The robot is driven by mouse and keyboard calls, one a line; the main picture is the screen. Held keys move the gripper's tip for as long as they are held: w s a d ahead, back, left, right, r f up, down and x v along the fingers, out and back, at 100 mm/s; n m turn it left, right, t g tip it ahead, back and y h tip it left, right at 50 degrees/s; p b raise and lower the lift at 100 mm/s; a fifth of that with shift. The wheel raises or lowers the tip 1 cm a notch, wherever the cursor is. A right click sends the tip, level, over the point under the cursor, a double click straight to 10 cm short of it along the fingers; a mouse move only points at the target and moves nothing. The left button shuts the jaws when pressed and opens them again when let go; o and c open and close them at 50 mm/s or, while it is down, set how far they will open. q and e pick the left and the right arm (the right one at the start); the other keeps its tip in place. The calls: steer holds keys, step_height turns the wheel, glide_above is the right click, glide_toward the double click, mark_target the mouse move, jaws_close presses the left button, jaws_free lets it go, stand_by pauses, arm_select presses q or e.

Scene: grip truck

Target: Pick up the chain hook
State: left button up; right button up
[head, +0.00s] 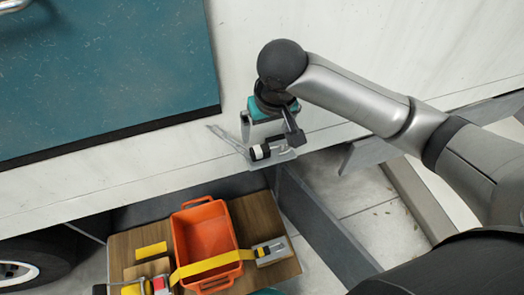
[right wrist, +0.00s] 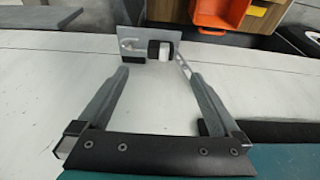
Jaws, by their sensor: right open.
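A grey metal fitting (head: 284,152) with a black-and-white roller or grip sits at the edge of the white truck side. It is probably the chain hook, with a thin grey strip running up and left from it. In the right wrist view the fitting (right wrist: 141,35) lies just beyond the fingertips, with a small hook shape at its left and what looks like chain at its lower right. My right gripper (head: 269,135) is open and over the fitting; its two fingers (right wrist: 159,78) are apart with nothing between them. My left gripper is not in view.
Below is a wooden shelf (head: 263,212) with an orange bin (head: 205,238), a yellow strap (head: 205,267) and a second metal fitting (head: 270,251). A teal panel (head: 100,80) fills the upper left. A grey beam (head: 325,225) runs beside the shelf.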

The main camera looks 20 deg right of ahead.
mark_target(261, 149)
steer(key=b+x, duration=0.2)
steer(key=x, duration=1.1)
steer(key=shift+a, duration=0.1)
steer(key=shift+r, duration=0.1)
steer(key=c, duration=1.5)
steer(key=shift+r, duration=0.15)
step_height(261, 149, up, 20)
steer(key=p, duration=0.3)
